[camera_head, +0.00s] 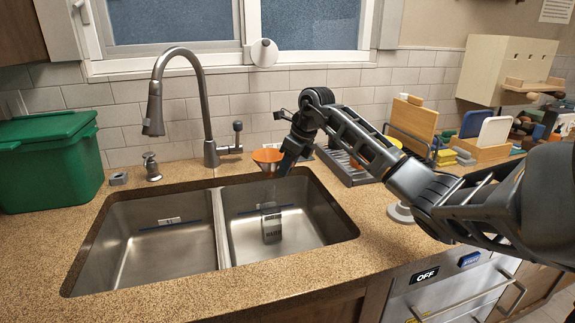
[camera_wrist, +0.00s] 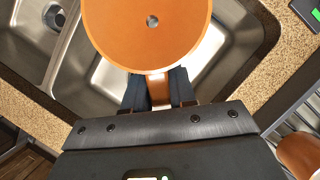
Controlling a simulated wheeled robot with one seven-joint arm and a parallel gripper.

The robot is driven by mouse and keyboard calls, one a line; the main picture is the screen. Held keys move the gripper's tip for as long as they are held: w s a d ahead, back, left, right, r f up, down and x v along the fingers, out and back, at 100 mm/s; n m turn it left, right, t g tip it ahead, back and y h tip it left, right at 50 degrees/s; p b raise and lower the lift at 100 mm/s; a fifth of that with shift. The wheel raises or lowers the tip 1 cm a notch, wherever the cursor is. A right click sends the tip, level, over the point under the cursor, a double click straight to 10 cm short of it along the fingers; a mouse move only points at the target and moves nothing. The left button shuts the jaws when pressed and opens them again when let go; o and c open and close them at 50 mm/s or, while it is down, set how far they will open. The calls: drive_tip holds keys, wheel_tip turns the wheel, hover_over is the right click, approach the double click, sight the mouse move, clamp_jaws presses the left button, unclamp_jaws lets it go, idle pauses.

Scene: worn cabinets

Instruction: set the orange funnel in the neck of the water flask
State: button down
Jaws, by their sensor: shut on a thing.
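The orange funnel (camera_head: 266,156) is held over the right sink basin, its wide mouth facing up. My gripper (camera_head: 278,168) is shut on the funnel's handle; in the wrist view my gripper (camera_wrist: 158,92) pinches that handle and the funnel (camera_wrist: 125,38) shows its cone with the small centre hole. The clear water flask (camera_head: 271,226), with a grey printed label, stands upright in the right basin below the funnel. Its neck is faint in the head view, and a gap seems to show between it and the funnel. The flask is hidden in the wrist view.
The double sink's divider (camera_head: 221,228) and the faucet (camera_head: 207,110) are left of the flask. A dish rack (camera_head: 345,166) stands right of the sink. A green bin (camera_head: 50,160) sits at the far left. The counter in front is clear.

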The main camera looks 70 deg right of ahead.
drive_tip(key=shift+f+b, duration=1.15)
drive_tip(key=shift+f, duration=0.65)
drive_tip(key=shift+f+b, duration=0.9)
drive_tip(key=shift+f, duration=0.3)
drive_tip(key=c, duration=0.8)
unclamp_jaws()
drive_tip(key=shift+c, duration=0.2)
drive_tip(key=shift+r, duration=0.1)
drive_tip(key=v, duration=0.7)
drive_tip(key=shift+r+b, duration=0.35)
drive_tip(key=shift+b, duration=0.05)
drive_tip(key=shift+s, duration=0.15)
